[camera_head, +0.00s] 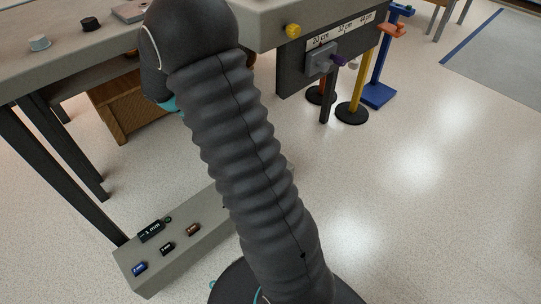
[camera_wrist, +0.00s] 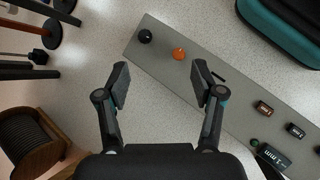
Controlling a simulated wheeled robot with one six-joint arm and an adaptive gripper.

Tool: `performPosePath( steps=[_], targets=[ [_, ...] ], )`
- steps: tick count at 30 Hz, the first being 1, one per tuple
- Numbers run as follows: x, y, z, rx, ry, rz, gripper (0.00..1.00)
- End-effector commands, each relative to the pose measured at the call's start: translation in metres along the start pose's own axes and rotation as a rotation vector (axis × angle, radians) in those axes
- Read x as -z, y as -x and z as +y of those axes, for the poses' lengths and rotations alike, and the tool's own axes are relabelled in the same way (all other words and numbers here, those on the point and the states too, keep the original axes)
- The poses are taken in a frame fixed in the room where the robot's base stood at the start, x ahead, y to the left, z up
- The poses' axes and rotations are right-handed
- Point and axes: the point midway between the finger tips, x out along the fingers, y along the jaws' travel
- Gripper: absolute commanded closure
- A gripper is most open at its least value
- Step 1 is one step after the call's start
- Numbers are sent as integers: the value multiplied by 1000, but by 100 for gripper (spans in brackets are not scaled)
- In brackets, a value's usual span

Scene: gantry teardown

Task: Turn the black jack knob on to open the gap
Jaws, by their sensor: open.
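A black round knob (camera_wrist: 145,36) sits near the far end of a low grey beam (camera_wrist: 153,64) in the wrist view. An orange knob (camera_wrist: 179,54) is beside it, and a thin dark slot or bar lies farther along. My gripper (camera_wrist: 161,82) is open and empty, with its fingers apart above the floor and beam edge; the black knob lies beyond the fingertips. In the head view my arm hides my gripper and that end of the beam (camera_head: 185,235). Another black knob (camera_head: 90,23) stands on the table; I cannot tell from its look which is the jack knob.
Small labelled blocks, one marked 1 mm (camera_head: 151,231), lie on the beam's near end. The grey table (camera_head: 60,62) has a grey knob (camera_head: 40,43) and a yellow knob (camera_head: 292,31). A wooden ribbed object (camera_wrist: 30,140) and stands are at left.

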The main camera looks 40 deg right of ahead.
Motion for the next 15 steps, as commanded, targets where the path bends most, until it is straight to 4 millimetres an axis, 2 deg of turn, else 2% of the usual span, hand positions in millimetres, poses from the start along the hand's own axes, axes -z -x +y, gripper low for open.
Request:
performPosePath(
  steps=[1, 7, 15],
  targets=[
    [13, -14, 4, -6, 38, -43, 33],
    [55, -64, 18, -42, 175, -195, 33],
    [102, -136, 24, -86, 352, -380, 33]
  ],
)
